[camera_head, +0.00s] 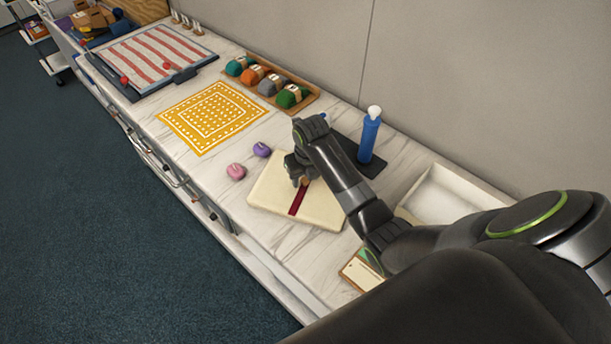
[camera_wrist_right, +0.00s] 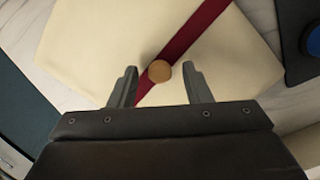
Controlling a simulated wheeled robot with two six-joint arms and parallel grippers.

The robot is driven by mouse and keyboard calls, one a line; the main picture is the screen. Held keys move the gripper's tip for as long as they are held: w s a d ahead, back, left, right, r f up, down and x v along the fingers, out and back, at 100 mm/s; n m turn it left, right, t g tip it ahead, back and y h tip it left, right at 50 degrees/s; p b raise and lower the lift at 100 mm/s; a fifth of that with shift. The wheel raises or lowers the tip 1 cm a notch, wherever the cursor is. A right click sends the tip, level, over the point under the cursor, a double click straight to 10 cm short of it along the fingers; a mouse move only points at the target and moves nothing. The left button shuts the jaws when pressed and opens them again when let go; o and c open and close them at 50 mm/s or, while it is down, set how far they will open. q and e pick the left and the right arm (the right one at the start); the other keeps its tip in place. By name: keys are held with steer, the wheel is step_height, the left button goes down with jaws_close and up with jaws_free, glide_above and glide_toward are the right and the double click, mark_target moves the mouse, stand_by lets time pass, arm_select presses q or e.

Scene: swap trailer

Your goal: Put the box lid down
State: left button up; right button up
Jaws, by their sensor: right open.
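The box lid (camera_head: 267,190) is cream with a dark red ribbon stripe and a round tan knob. It lies flat on the marble counter in the head view. The lid (camera_wrist_right: 90,45) fills much of the right wrist view, with its knob (camera_wrist_right: 159,71) between the fingertips. My right gripper (camera_head: 303,181) is over the middle of the lid. In the right wrist view my right gripper (camera_wrist_right: 160,88) is open, its fingers apart on both sides of the knob with gaps. An open white box (camera_head: 447,194) stands to the right, partly behind my arm. My left gripper is not in view.
A blue bottle (camera_head: 368,138) stands on a dark mat (camera_head: 345,147) behind the lid. A pink ball (camera_head: 236,171) and a purple ball (camera_head: 261,150) lie left of it. A yellow cloth (camera_head: 213,116) and a wooden tray (camera_head: 313,91) of yarn are farther back.

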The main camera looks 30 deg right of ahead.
mark_target(307, 189)
step_height(307, 189, up, 12)
steer(key=s+p, duration=0.1)
steer(key=s, duration=0.1)
steer(key=shift+p, duration=0.35)
steer(key=shift+f, duration=0.15)
